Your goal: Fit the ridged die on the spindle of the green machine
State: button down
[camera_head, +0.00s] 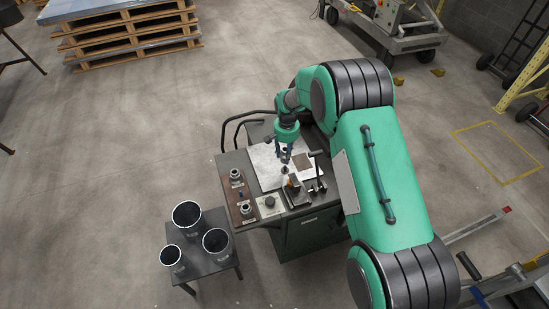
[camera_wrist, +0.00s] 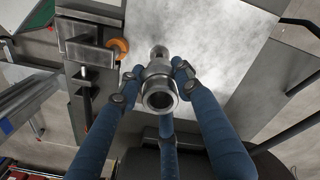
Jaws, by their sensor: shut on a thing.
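My gripper (camera_head: 284,155) hangs over the top of the green machine (camera_head: 316,231). In the wrist view its blue fingers (camera_wrist: 157,78) are shut around a silver metal die (camera_wrist: 160,94) with a round open bore facing the camera. I cannot make out whether this die is ridged. A small round metal end shows just beyond it, over the pale sheet; I cannot tell whether it belongs to the die. The machine's dark head (camera_head: 297,190) is right of and below the gripper in the head view, with an orange part (camera_wrist: 118,47) beside it. I cannot clearly make out the spindle.
A brown board (camera_head: 240,195) on the machine's left holds two other metal dies (camera_head: 236,175). A pale metal sheet (camera_head: 263,166) lies on the machine top. A low dark table (camera_head: 211,262) with three dark tubes stands at the lower left. An upright lever (camera_head: 317,168) rises near the gripper.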

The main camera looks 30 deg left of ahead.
jog(key=shift+w, duration=0.15)
jog(key=shift+f, duration=0.15)
dwell(0.4)
jog(key=shift+f+b, duration=1.45)
jog(key=shift+f, duration=1.75)
jog(key=shift+f, duration=0.3)
jog(key=c, duration=1.1)
grip_release()
jog(key=shift+d, duration=0.1)
notch_tip(320, 180, up, 12)
